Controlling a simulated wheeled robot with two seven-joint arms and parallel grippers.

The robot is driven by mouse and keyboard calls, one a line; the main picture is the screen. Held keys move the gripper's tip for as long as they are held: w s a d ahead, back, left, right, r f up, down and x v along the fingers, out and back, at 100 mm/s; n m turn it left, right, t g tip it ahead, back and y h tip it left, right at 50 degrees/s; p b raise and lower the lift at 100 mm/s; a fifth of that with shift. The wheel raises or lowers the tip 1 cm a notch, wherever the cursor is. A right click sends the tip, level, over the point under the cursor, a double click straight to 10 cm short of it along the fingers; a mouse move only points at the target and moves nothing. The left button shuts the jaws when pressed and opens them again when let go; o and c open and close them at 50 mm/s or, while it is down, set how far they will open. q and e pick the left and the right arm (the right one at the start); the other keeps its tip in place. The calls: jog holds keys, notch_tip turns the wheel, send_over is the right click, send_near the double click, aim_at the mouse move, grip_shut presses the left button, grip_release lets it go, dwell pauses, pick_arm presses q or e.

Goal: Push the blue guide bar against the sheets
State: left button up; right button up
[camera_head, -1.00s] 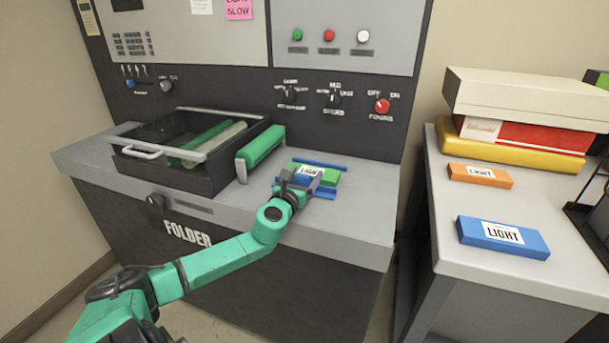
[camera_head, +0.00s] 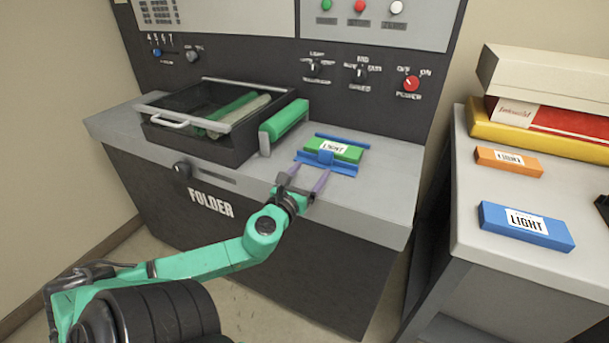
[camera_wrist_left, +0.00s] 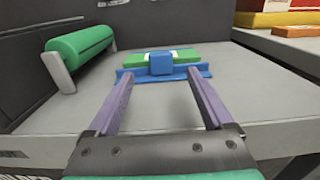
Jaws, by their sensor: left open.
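The blue guide bar (camera_head: 342,171) lies on the grey folder top along the near side of the green sheets (camera_head: 351,152), with a raised blue block at its middle. The sheets carry a white LIGHT label. In the left wrist view the bar (camera_wrist_left: 194,73) runs close along the sheets (camera_wrist_left: 190,55); I cannot tell whether a thin gap remains. My left gripper (camera_head: 309,173) is open and empty, its two purple fingers pointing at the bar from the near side. In the left wrist view the gripper (camera_wrist_left: 159,77) straddles the block's line, fingers apart. My right gripper is not in view.
A thin blue strip (camera_head: 343,138) lies behind the sheets. A green roller (camera_head: 285,120) and a black tray (camera_head: 195,147) stand to the left. The right table holds an orange pack (camera_head: 508,161), a blue pack (camera_head: 526,225) and stacked boxes. The front folder top is clear.

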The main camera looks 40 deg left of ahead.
aim_at(325, 152)
pick_arm(q)
jog(key=v, duration=0.2)
jog(key=shift+s+d, duration=0.15)
jog(key=shift+s, duration=0.25)
jog(key=shift+f, duration=0.1)
jog(key=b+x, duration=0.1)
jog(key=x, duration=1.3)
jog(key=shift+b, duration=0.4)
grip_shut()
